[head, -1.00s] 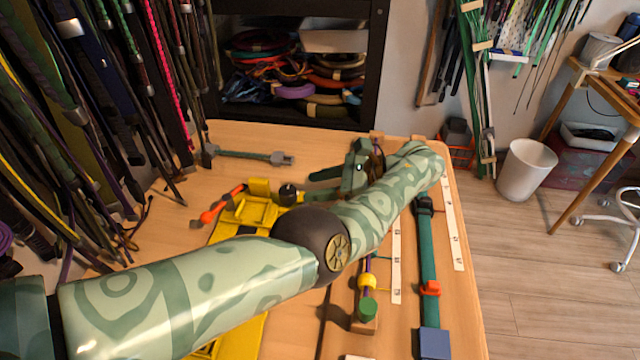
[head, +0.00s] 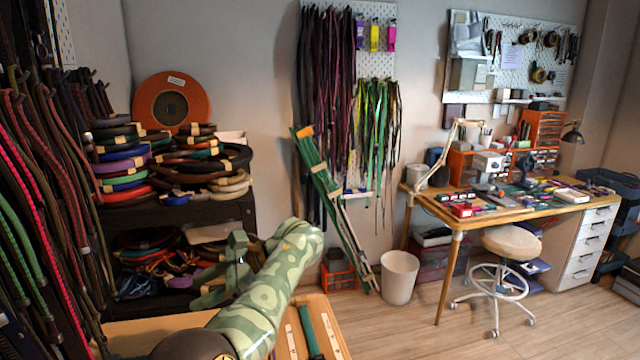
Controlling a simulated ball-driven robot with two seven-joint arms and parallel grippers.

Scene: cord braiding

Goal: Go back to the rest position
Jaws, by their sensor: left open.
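My left arm, with a green camouflage pattern, comes in from the bottom of the head view. Its green left gripper (head: 212,284) is open and I see nothing between its fingers. It shows in front of the dark shelf, above the far part of the wooden worktable (head: 160,325). Only the far end of the table is in view, with a green strap (head: 310,332) and pale strips (head: 291,341) near its right edge. My right gripper is not in view.
A dark shelf (head: 235,212) with coiled cords stands behind the table. Hanging cords (head: 40,200) crowd the left side. A white bin (head: 399,277), a stool (head: 511,243) and a wooden desk (head: 450,215) are at the right. The floor between bin and stool is clear.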

